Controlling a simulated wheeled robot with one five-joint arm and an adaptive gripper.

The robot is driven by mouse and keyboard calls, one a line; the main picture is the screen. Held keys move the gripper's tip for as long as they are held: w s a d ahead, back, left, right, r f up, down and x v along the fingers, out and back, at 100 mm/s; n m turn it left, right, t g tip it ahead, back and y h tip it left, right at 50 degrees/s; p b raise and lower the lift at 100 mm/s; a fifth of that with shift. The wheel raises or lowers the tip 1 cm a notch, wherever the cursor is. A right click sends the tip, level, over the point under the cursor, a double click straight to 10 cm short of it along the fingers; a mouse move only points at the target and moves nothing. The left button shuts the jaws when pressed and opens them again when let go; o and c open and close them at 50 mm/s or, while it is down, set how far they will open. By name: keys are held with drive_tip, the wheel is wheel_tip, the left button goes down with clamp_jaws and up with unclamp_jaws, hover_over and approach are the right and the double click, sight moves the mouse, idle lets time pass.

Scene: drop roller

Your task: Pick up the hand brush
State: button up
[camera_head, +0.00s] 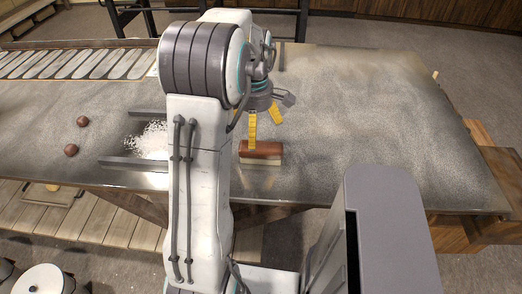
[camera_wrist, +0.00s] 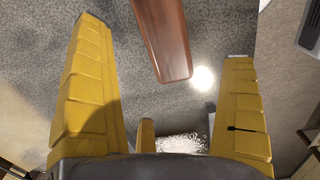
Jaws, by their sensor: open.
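The hand brush (camera_head: 262,147) has a reddish-brown wooden top over pale bristles. It lies on the grey metal table near its front edge, just right of my arm in the head view. In the wrist view its brown top (camera_wrist: 165,38) runs down from the top edge, between my two yellow fingers. My gripper (camera_head: 266,134) points down over the brush with its yellow fingers spread, and its fingers also show in the wrist view (camera_wrist: 163,45). It holds nothing. One finger overlaps the brush in the head view; I cannot tell whether they touch.
A white granular pile (camera_head: 151,140) lies left of my arm, between two dark bars (camera_head: 133,162). Two brown balls (camera_head: 71,150) sit farther left. A slatted rack (camera_head: 75,64) is at the back left. The table's right side (camera_head: 370,120) is clear.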

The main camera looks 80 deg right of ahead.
sight(259, 143)
drive_tip(key=shift+s+d+f, duration=0.1)
drive_tip(key=shift+s+f, duration=0.15)
drive_tip(key=shift+s, duration=0.25)
drive_tip(key=shift+s+f, duration=0.2)
drive_tip(key=shift+f, duration=0.1)
drive_tip(key=shift+s+f+p, duration=0.1)
drive_tip(key=shift+f+p, duration=0.35)
drive_tip(key=shift+f, duration=2.8)
drive_tip(key=c, duration=1.3)
drive_tip(key=shift+r, duration=0.1)
drive_tip(key=shift+r, duration=0.4)
drive_tip(key=r, duration=0.3)
drive_tip(key=shift+w+r+b, duration=0.25)
drive_tip(key=shift+w+b, duration=0.05)
drive_tip(key=shift+b, duration=0.05)
drive_tip(key=w+a+r+b, duration=0.1)
drive_tip(key=w+a+r, duration=0.3)
drive_tip(key=w, duration=0.6)
wheel_tip(259, 143, up, 3)
drive_tip(key=shift+w+f, duration=0.2)
drive_tip(key=shift+w, duration=0.05)
